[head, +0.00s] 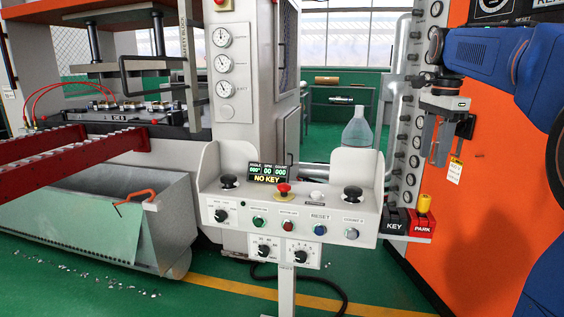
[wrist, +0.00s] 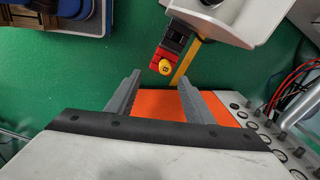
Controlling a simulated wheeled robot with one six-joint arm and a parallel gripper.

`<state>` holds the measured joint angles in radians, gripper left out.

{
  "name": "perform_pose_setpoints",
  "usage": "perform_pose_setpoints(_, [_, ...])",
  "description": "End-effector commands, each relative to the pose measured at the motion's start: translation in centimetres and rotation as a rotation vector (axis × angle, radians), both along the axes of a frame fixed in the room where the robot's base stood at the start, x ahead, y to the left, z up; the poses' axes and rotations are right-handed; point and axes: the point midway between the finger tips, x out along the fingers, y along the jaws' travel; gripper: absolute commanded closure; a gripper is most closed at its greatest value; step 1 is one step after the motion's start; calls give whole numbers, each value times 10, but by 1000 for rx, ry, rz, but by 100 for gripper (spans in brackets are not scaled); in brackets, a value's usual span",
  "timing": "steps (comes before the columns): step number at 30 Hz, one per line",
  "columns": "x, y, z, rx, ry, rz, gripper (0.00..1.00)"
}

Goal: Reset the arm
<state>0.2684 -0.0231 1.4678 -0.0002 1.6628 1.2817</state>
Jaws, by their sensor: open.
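The grey control console (head: 230,190) stands in the middle of the head view. Its display (head: 267,172) reads "NO KEY". A button under the label RESET (head: 320,229) is on its front. At its right end are a black holder marked KEY (head: 395,222) and a red holder marked PARK (head: 421,226). A yellow-topped key (head: 424,204) stands in the PARK holder; it also shows in the wrist view (wrist: 166,67). My gripper (head: 435,160) is open and empty, above the holders and apart from them. Its fingers also show in the wrist view (wrist: 161,88).
An orange cabinet (head: 490,240) stands close at the right. A clear bottle (head: 357,128) stands behind the console. A red red-railed frame (head: 60,155) and a metal bin (head: 175,225) are at the left. Small scraps lie on the green floor (head: 110,285).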

Motion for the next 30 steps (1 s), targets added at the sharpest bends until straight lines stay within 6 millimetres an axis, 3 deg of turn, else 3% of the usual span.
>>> perform_pose_setpoints(14, [-112,75,-73,-85,-132,609,52])
perform_pose_setpoints(23, [-184,108,-142,-170,-207,988,52])
perform_pose_setpoints(30, [-240,127,-207,-255,-258,1283,52])
